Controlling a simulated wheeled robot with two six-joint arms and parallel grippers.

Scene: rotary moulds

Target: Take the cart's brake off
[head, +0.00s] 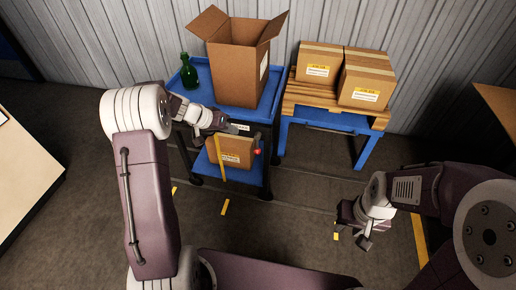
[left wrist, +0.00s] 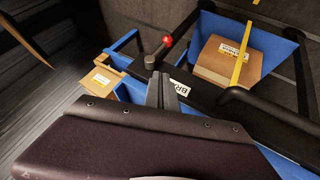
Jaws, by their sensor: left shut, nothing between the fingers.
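The blue cart (head: 262,113) stands left of centre against the wall. Its brake lever shows in the left wrist view as a dark bar with a red knob (left wrist: 168,41); the knob also shows in the head view (head: 257,151) at the cart's front right. A white label (left wrist: 181,88) starting "BR" sits on the cart's bar near the lever. My left gripper (head: 236,129) is shut and empty at the cart's front. In its wrist view the fingertips (left wrist: 161,78) are just short of the lever, apparently apart from it. My right gripper (head: 352,236) hangs over the floor at right, away from the cart.
An open carton (head: 235,70) and a green bottle (head: 189,74) stand on the cart's top; a closed box (head: 232,150) is on its lower shelf. A blue stand (head: 366,150) with a pallet and boxes is close on the right. Floor in front is clear.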

